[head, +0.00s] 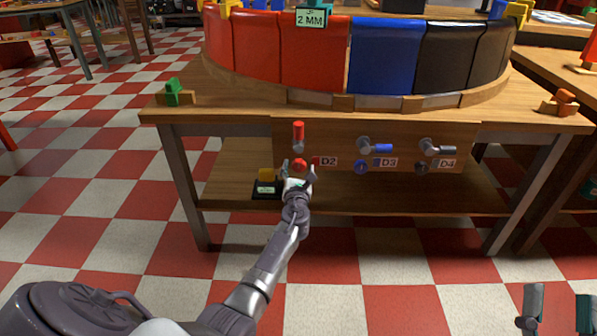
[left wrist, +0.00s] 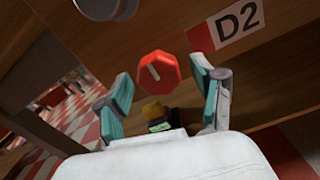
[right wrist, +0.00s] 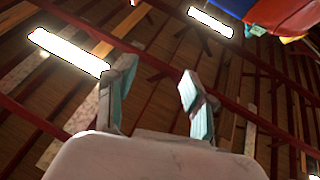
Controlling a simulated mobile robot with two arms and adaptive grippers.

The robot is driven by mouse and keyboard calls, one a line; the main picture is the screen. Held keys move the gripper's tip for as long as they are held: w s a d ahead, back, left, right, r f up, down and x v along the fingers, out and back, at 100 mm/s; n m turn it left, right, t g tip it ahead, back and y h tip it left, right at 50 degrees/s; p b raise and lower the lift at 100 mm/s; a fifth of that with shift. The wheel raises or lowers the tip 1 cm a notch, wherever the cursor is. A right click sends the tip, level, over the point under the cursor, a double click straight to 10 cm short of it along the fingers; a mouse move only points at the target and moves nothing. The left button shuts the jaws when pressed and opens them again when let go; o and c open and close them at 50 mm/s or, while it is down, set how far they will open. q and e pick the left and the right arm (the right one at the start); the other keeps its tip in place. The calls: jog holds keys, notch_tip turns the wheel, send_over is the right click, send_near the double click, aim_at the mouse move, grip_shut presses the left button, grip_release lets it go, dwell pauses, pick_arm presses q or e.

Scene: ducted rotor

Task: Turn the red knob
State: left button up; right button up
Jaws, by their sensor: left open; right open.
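The red knob (head: 299,165) is on the wooden front panel, left of the D2 label and below a red-handled lever. In the left wrist view the red knob (left wrist: 158,72) shows as a faceted red disc with a light line on its face. My left gripper (head: 299,175) is open in front of it, with its fingers (left wrist: 164,98) on either side of the knob's lower part; I cannot tell whether they touch it. My right gripper (head: 558,308) is open and empty at the lower right, away from the table. The right wrist view shows its fingers (right wrist: 157,92) apart.
The panel also holds a red lever (head: 298,135), a blue lever (head: 376,147), a blue knob (head: 361,167), a dark lever (head: 437,147) and a dark knob (head: 421,167). A small black block with a yellow top (head: 266,184) stands on the lower shelf left of my gripper.

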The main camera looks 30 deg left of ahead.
pick_arm(q)
jog(key=shift+w+a, duration=0.2)
jog(key=shift+w, duration=0.15)
pick_arm(e)
jog(key=shift+s+r+t, duration=0.4)
jog(key=shift+r+t, duration=0.1)
jog(key=shift+r, duration=0.05)
pick_arm(q)
jog(key=c, duration=1.2)
jog(key=shift+o, duration=0.2)
